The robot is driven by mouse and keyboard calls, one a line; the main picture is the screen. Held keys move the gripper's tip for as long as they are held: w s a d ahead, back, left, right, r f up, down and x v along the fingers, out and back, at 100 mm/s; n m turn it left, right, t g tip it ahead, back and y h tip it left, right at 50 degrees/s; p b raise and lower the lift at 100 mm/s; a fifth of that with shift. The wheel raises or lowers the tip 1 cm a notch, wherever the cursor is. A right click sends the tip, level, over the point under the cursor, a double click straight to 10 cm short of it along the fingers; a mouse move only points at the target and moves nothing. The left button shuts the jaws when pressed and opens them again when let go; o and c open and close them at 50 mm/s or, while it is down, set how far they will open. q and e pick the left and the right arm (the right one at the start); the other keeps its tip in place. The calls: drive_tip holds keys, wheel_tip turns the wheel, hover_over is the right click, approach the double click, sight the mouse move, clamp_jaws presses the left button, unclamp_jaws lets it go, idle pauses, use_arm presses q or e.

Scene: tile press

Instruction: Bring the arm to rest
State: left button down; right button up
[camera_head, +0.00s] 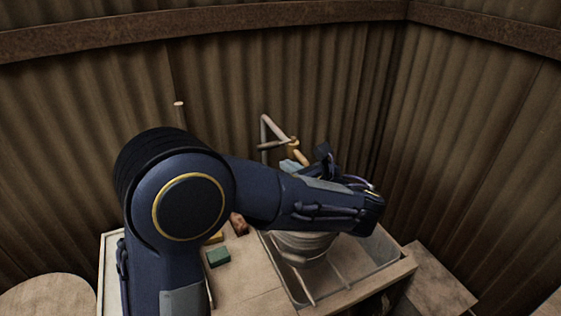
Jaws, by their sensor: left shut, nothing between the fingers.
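My left arm (185,205) comes in from the left, bends at a large round joint and reaches right across the table. My left gripper (322,156) shows only in part, as a dark shape behind the forearm. It is shut and I see nothing held in it. It is above the back part of the table, close to a pale blue thing and a yellow piece. The forearm hides much of the table's middle. My right gripper is not in view.
The wooden table (245,285) bears a green block (218,257), a yellow block (215,238) and a reddish-brown block (239,224). A grey-rimmed basin (385,262) lies right, with a pale round vessel (303,246). A wooden frame (264,130) stands behind. Corrugated walls enclose the back.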

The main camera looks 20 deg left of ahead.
use_arm(q)
drive_tip(key=s+a+f+n+g+h, duration=0.35)
drive_tip(key=s+n, duration=0.25)
drive_tip(key=s, duration=0.3)
drive_tip(key=s+a+f+n+g+h, duration=0.3)
drive_tip(key=s+a+f+n+h, duration=0.15)
drive_tip(key=s, duration=0.35)
drive_tip(key=s+d+f+n+t+h, duration=0.2)
drive_tip(key=s+d+n+h, duration=0.7)
drive_tip(key=n, duration=0.7)
drive_tip(key=shift+s+t, duration=0.65)
drive_tip(key=shift+t, duration=0.1)
drive_tip(key=shift+a, duration=0.1)
